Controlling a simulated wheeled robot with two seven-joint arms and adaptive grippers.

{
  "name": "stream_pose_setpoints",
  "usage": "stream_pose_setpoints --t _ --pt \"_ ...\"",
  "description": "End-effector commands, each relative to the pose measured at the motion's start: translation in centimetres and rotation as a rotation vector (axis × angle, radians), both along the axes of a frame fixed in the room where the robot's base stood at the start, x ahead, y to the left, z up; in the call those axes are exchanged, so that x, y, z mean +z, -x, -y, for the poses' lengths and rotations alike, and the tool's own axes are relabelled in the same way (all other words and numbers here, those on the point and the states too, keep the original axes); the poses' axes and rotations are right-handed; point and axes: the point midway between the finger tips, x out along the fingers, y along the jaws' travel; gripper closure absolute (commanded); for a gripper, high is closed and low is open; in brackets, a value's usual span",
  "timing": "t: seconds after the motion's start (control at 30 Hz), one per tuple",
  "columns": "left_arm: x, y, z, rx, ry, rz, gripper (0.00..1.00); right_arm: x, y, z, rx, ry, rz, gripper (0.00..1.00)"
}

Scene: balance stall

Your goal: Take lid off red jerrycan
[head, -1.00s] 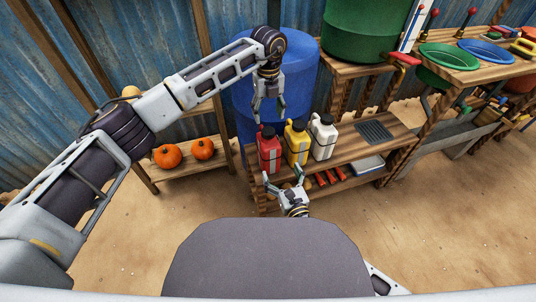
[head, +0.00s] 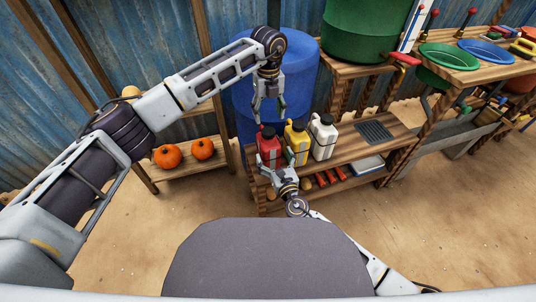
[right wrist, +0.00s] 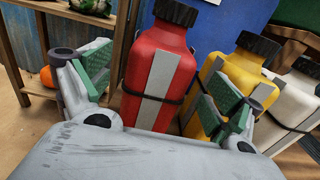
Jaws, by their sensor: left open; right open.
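The red jerrycan (head: 269,148) stands upright at the left end of the wooden bench, with its black lid (head: 268,132) on. In the right wrist view the red jerrycan (right wrist: 157,75) and its ribbed black lid (right wrist: 176,12) show large. My right gripper (head: 276,170) is open in front of the red jerrycan. In the right wrist view its green-padded fingers (right wrist: 155,85) stand to the left and right of the can's body; contact cannot be told. My left gripper (head: 268,115) is open, pointing down above the lid, apparently a little clear of it.
A yellow jerrycan (head: 297,143) stands close to the right of the red one, with a white jerrycan (head: 323,137) beyond it. The bench (head: 392,138) is clear at its right end apart from a dark grate (head: 374,131). A blue barrel (head: 300,80) stands behind.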

Motion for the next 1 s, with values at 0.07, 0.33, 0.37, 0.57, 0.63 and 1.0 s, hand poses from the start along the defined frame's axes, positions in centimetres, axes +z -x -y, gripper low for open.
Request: stream_pose_setpoints --t 0.07,0.33,0.37,0.57,0.63,1.0 --pt "0.0 0.0 0.0 0.000 0.000 0.000 0.38 0.1 -0.9 -0.3 -0.001 0.001 0.001 0.08" --pt "0.0 0.0 0.0 0.000 0.000 0.000 0.38 0.1 -3.6 -1.2 0.000 -0.001 0.002 0.08" --pt "0.0 0.0 0.0 0.000 0.000 0.000 0.38 0.1 -3.9 -1.3 0.000 0.001 0.001 0.08" --pt "0.0 0.0 0.0 0.000 0.000 0.000 0.38 0.0 -5.2 -1.7 -0.001 0.000 0.000 0.08" --pt "0.0 0.0 0.0 0.000 0.000 0.000 0.38 0.0 -5.5 -1.8 -0.001 0.000 0.000 0.08" --pt "0.0 0.0 0.0 0.000 0.000 0.000 0.38 0.0 -5.7 -1.8 0.000 0.000 0.000 0.08"
